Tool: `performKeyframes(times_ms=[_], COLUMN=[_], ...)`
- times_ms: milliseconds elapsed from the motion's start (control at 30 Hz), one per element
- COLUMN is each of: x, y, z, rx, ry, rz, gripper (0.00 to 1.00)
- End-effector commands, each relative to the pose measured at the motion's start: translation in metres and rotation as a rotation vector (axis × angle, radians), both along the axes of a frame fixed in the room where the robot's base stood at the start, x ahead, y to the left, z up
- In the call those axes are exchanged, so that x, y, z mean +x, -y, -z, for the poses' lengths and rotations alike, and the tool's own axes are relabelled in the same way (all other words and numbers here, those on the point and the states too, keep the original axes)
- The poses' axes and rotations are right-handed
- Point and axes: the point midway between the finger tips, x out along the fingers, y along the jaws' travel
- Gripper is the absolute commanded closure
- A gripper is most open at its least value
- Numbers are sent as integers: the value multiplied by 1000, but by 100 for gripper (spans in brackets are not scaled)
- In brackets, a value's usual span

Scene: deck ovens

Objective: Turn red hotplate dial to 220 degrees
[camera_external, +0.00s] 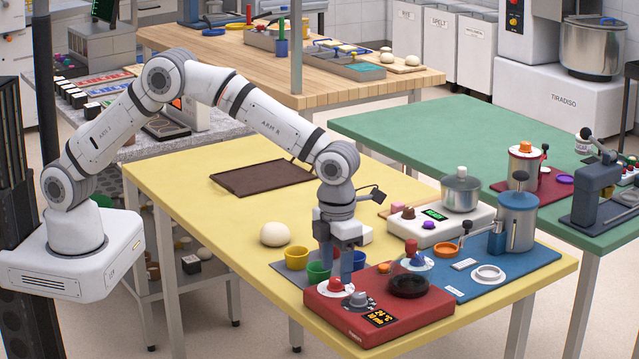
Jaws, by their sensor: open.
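The red hotplate (402,327) sits at the front edge of the yellow table. A grey dial (358,298) with a dark marked scale is on its top, and a small display (381,318) on its front appears to read 24 °C and 10 min. A red knob on a white disc (335,287) is left of the dial. My gripper (343,280) points down over the hotplate's left rear part, just behind the dial and apart from it in the picture. Its jaws are open and empty; the fingertips are small and partly overlapped.
Yellow (296,258), green (317,272) and blue cups are close behind. A white scale (442,228) with a pot and a blue station (511,275) are to the right. The table's left part is mostly clear.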

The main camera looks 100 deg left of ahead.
Motion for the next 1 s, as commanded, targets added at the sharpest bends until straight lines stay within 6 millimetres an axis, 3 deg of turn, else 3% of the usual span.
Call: performKeyframes(times_ms=[100,333,767,867,1000], x=[1,0,0,0,0], y=[0,0,0,0,0], z=[-23,-51,-56,-57,-58], rx=[0,0,0,0,0], ry=[4,1,0,0,-1], rz=[0,0,-14,-94,-354], gripper=[48,48,48,48,48])
